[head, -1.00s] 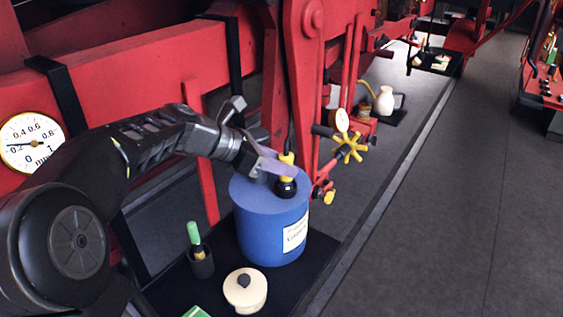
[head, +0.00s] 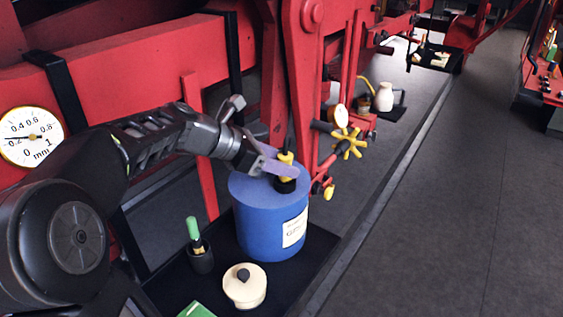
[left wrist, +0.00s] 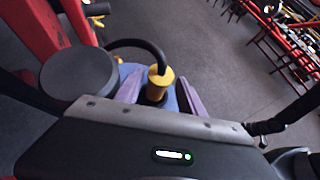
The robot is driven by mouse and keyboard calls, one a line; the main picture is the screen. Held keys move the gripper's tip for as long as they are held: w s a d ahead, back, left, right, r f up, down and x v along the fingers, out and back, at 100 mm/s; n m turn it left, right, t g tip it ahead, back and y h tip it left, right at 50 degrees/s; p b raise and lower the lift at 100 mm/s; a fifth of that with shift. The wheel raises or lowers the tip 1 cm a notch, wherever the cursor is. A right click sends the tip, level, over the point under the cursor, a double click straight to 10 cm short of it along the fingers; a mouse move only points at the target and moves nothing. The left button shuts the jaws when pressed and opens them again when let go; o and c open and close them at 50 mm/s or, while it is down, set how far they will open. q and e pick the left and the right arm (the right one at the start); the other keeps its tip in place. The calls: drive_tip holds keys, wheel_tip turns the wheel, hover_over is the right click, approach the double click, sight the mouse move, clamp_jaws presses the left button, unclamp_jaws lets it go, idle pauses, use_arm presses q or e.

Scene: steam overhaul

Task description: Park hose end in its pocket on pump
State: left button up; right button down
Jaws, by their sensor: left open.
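The pump is a blue drum (head: 268,225) with a white label, standing on a black mat. The hose end (head: 286,157) is yellow and black and stands upright at the drum's top, its lower part at a black socket (head: 286,186). In the left wrist view the yellow hose end (left wrist: 160,78) has a black hose curving off to the left. My left gripper (head: 282,170) is open, its purple fingers on either side of the hose end. They also show in the left wrist view (left wrist: 160,95). How deep the hose end sits is hidden. My right gripper is out of view.
A cream lidded pot (head: 245,286) and a green-topped bottle in a black cup (head: 199,248) stand on the mat (head: 312,262) in front. A yellow handwheel (head: 347,143) and red frame are just right of the drum. A dial gauge (head: 31,137) is at left. The floor at right is clear.

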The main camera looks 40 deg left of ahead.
use_arm(q)
drive_tip(key=shift+a, duration=0.15)
drive_tip(key=b+v, duration=0.1)
drive_tip(key=v, duration=0.7)
drive_tip(key=shift+f, duration=0.1)
idle(0.4)
